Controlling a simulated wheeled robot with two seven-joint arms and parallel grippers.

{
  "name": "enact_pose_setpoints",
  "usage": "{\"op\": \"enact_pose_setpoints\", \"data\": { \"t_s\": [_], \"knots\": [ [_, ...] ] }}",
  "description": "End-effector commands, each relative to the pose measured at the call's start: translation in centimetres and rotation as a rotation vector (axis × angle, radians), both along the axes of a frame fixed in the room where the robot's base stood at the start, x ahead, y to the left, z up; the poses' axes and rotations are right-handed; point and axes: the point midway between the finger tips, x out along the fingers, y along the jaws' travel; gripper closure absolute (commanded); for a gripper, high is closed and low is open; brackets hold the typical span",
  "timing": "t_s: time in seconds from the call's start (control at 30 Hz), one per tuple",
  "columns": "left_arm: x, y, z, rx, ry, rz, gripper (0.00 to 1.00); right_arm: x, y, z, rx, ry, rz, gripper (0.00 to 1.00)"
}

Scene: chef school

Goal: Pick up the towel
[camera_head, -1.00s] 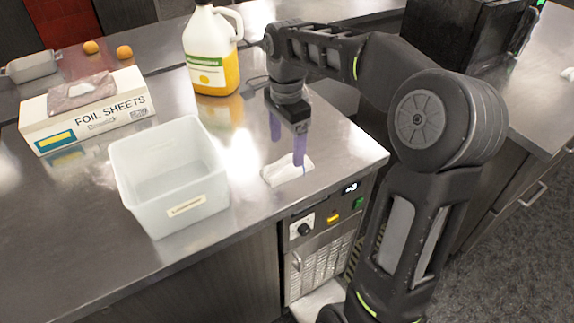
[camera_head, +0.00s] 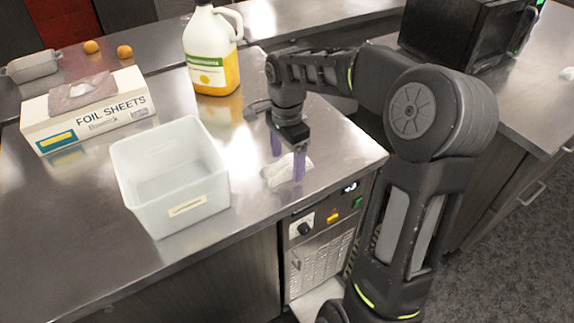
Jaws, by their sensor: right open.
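A small white folded towel (camera_head: 280,175) lies on the steel counter near its right front corner. My right gripper (camera_head: 287,166) points down at the towel, with its two purple fingers spread apart. The front finger reaches down in front of the towel's right part, and the other finger is at its back left. The gripper is open, and whether the fingertips touch the cloth or the counter is unclear. My left gripper is not in view.
A translucent white bin (camera_head: 170,178) stands left of the towel. A jug of yellow liquid (camera_head: 213,50) stands behind, and a foil sheets box (camera_head: 88,110) with a cloth (camera_head: 84,91) on top is at left. The counter's front edge is close to the towel.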

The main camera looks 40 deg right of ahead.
Motion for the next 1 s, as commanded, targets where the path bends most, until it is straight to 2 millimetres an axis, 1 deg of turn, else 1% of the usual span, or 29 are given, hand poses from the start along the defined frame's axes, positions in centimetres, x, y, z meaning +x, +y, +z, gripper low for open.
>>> {"op": "enact_pose_setpoints", "data": {
  "t_s": [0.17, 0.9, 1.0],
  "knots": [
    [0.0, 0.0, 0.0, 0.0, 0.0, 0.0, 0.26, 0.0, -0.01, 0.03, 0.0, 0.0, 0.0, 0.22],
    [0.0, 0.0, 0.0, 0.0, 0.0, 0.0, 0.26, 0.0, 0.0, 0.03, 0.0, 0.0, 0.0, 0.82],
    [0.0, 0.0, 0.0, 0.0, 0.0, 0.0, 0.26, 0.01, 0.0, 0.04, 0.0, 0.0, 0.0, 0.89]
  ]
}}
